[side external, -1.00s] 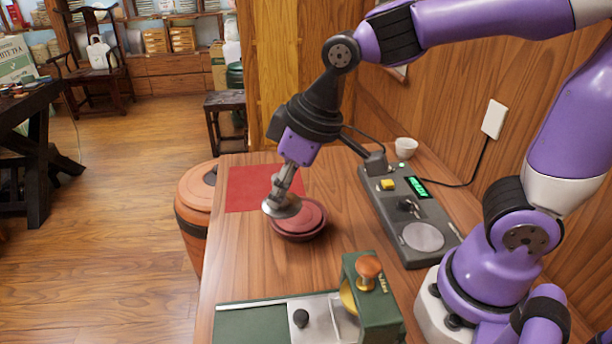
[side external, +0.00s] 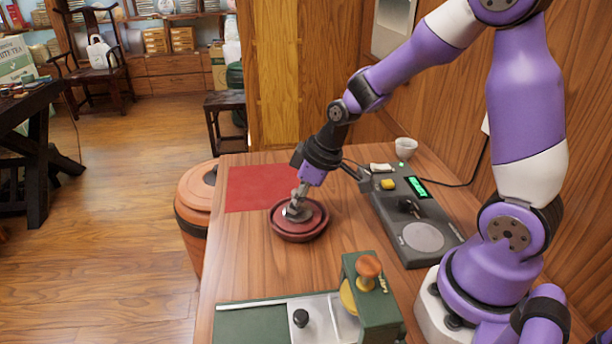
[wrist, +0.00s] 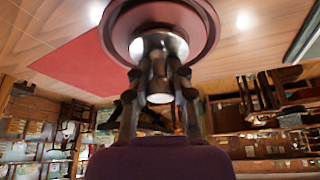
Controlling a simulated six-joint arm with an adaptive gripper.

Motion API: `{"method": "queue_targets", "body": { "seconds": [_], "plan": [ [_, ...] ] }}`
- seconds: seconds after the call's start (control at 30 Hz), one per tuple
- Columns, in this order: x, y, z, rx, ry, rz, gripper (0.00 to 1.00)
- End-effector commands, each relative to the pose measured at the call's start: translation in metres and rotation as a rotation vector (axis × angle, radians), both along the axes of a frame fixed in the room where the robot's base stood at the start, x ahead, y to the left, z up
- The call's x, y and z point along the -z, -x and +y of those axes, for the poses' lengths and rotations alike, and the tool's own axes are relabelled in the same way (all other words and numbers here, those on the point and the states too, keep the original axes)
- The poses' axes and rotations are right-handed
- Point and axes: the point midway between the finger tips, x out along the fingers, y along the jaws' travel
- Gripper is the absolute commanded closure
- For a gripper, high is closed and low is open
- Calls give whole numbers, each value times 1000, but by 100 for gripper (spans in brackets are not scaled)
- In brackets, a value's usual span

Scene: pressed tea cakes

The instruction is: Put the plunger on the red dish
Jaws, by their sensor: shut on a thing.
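The red dish (side external: 301,233) sits on the wooden table in the side view, and it fills the top of the wrist view (wrist: 207,45). The plunger (side external: 297,214), a metal disc with a short stem, is at the dish's inner surface, left of its middle. It looks to be touching the dish, though I cannot tell for sure. My gripper (side external: 301,192) is shut on the plunger's stem. In the wrist view my gripper's fingers (wrist: 160,88) close around the shiny stem from both sides.
A red mat (side external: 255,190) lies behind and left of the dish. A grey device with a green display (side external: 425,232) stands to the right, with a white cup (side external: 405,148) behind it. A green press (side external: 372,310) is at the front. The table left of the dish is clear.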

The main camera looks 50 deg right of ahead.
Motion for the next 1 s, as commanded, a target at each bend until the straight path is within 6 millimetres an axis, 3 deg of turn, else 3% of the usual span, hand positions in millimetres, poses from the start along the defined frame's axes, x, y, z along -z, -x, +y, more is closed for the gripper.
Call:
{"method": "queue_targets", "body": {
  "seconds": [0.33, 0.37, 0.4, 0.77, 1.0],
  "plan": [
    [3, 0, 0, 0, 0, -1, 100],
    [3, 0, 0, -1, 0, -2, 62],
    [3, 0, 0, -1, 0, -2, 45],
    [2, 0, 0, -1, 0, -2, 45],
    [-26, 8, -4, 1, 2, -8, 45]
  ]
}}
